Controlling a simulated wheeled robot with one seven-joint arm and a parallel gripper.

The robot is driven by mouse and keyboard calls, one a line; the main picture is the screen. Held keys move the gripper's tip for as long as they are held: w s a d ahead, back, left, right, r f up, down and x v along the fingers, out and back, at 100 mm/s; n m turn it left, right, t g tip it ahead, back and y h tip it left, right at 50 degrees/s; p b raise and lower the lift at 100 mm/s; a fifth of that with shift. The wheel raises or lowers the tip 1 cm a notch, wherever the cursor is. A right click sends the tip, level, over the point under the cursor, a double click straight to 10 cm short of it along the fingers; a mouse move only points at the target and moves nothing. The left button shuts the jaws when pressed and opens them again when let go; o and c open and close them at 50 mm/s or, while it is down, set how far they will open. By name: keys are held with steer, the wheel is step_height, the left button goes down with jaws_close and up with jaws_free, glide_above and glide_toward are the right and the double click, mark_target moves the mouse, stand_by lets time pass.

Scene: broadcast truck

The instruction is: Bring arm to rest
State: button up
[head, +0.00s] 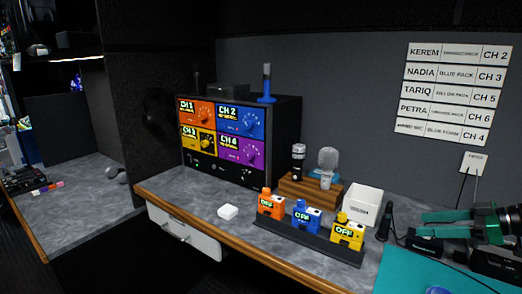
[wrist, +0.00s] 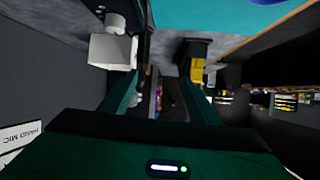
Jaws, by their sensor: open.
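My gripper (head: 428,226) is at the right edge of the head view, above the desk's right end, with its teal fingers pointing left. In the wrist view my gripper (wrist: 160,82) is open, with its two fingers apart and nothing held between them. The fingers appear clear of the white box (head: 362,205) and of the yellow pack (head: 347,232), both to the left of my gripper in the head view. The white box (wrist: 110,51) and the yellow pack (wrist: 197,75) also show in the wrist view.
A black rack (head: 188,208) holds orange, blue and yellow packs. A wooden block (head: 310,190) with microphones stands behind. A teal mat (head: 400,272) and black items lie at the right. A small white block (head: 228,212) sits on the grey desk. A drawer front (head: 185,232) protrudes.

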steer(key=s+a+f+m+g+h, duration=0.1)
steer(key=s+m, duration=0.1)
steer(key=s+a+f+m+g+h, duration=0.1)
steer(key=s+a+f+g+h, duration=0.1)
steer(key=s, duration=0.1)
steer(key=s+a+f+m+g+h, duration=0.1)
steer(key=s+m+g+h, duration=0.1)
steer(key=shift+s+a+f+m, duration=0.15)
steer(key=shift+a+m, duration=0.15)
steer(key=shift+a, duration=0.1)
steer(key=s+r+m+g+h, duration=0.2)
steer(key=s+m, duration=0.8)
steer(key=s, duration=0.8)
steer(key=shift+s+g+h, duration=0.15)
steer(key=shift+g+h, duration=0.55)
steer(key=shift+h, duration=0.5)
steer(key=shift+d, duration=0.1)
steer(key=shift+w+f, duration=0.2)
steer(key=shift+w, duration=0.5)
